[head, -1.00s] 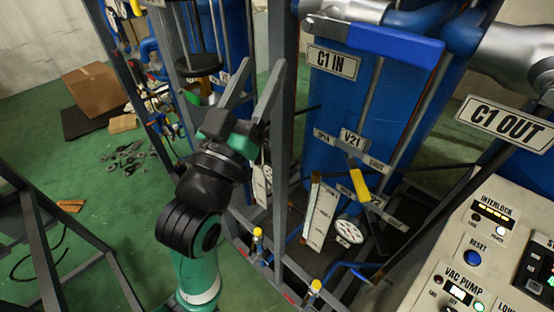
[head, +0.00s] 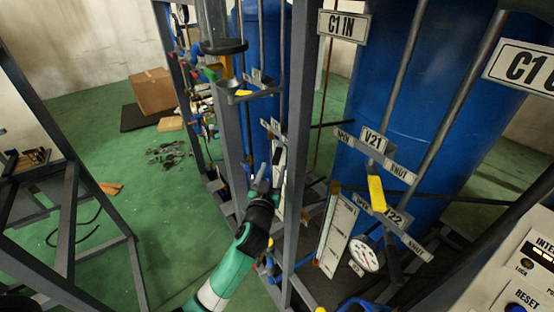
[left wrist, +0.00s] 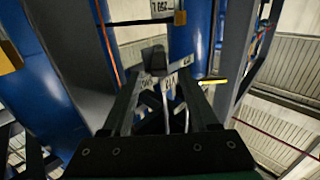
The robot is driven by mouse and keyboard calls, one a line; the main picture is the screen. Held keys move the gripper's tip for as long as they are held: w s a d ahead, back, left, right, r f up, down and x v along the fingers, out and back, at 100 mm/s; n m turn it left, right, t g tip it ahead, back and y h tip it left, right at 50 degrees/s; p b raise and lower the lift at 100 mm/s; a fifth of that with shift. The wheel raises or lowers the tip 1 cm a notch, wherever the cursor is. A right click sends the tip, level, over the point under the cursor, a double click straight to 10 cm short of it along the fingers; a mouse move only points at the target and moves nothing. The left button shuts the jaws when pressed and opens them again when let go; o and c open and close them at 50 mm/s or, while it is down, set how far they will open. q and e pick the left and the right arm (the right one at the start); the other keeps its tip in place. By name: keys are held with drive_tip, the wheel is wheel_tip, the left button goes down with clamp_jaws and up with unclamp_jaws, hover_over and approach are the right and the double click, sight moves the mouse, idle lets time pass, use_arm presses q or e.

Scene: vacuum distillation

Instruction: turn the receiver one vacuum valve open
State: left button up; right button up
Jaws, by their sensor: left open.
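My left gripper (head: 270,168) is open and empty, in front of a grey post with small white label plates (head: 272,128). In the left wrist view, white label plates (left wrist: 172,82) show between the open fingers of my left gripper (left wrist: 165,95). Their text is too small to read. A yellow handle (left wrist: 212,82) shows just right of the fingers, apart from them. In the head view a yellow handle (head: 376,193) hangs below the V21 plate (head: 373,139), near the V22 plate. A further yellow piece (head: 243,92) is at a bracket. I cannot tell which valve is receiver one's vacuum valve.
A grey frame post (head: 296,150) stands right beside my left gripper. Blue tanks (head: 420,120) and a round gauge (head: 364,253) are to the right. A control panel (head: 515,285) is at lower right.

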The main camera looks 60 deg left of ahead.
sight(275, 164)
use_arm(q)
drive_tip(key=x, duration=0.5)
drive_tip(key=shift+w+a, duration=0.15)
clamp_jaws()
idle(1.2)
